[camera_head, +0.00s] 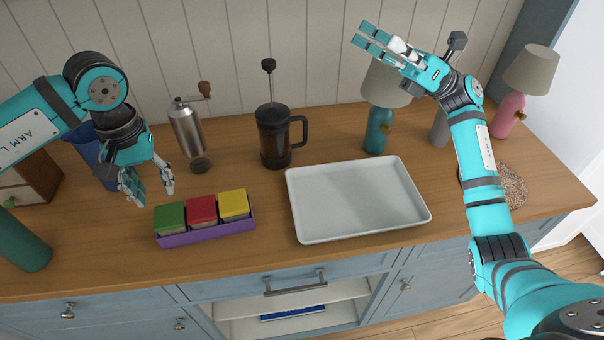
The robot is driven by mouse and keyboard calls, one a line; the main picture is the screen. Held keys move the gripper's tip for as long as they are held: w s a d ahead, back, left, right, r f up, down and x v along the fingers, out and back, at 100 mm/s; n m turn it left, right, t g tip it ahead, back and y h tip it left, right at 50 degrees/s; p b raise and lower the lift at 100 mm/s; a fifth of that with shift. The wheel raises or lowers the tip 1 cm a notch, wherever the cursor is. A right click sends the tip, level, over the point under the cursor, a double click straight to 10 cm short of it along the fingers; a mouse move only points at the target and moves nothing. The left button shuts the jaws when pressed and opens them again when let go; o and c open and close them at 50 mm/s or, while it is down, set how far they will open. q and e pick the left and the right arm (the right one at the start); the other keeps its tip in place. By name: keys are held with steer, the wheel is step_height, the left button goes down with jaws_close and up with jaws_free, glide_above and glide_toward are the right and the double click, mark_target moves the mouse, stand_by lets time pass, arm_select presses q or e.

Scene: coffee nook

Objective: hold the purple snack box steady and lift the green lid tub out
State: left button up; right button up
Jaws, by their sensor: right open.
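The purple snack box (208,235) stands on the wooden counter at the left front. It holds three tubs side by side: the green lid tub (170,217) at the left end, a red lid tub (202,208) in the middle and a yellow lid tub (234,203) at the right. My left gripper (154,193) is open and empty, pointing down, just behind and left of the green tub and apart from it. My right gripper (372,38) is open and empty, raised high at the back right, far from the box.
A white tray (297,205) lies empty right of the box. Behind stand a coffee grinder (188,130), a French press (273,140) and a teal lamp (378,130). A green cylinder (22,240) and blue container (88,150) are at left. A pink lamp (508,112) is at right.

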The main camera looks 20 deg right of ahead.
steer(key=a+f+n+g+h, duration=0.1)
steer(key=a+f+n+h, duration=0.1)
steer(key=f, duration=0.6)
steer(key=s+a+f+n+g+h, duration=0.1)
steer(key=a+f+n+g+h, duration=0.1)
steer(key=a+f+h, duration=0.3)
steer(key=s+a+f+n+g+h, duration=0.1)
steer(key=a+f+h, duration=0.2)
steer(key=f, duration=1)
steer(key=shift+s+a+n+g, duration=0.1)
steer(key=shift+a+n+g, duration=0.25)
steer(key=shift+a, duration=1.5)
steer(key=x, duration=1.7)
steer(key=shift+a+f, duration=0.1)
steer(key=shift+f, duration=0.15)
steer(key=c, duration=1.2)
steer(key=shift+c, duration=0.2)
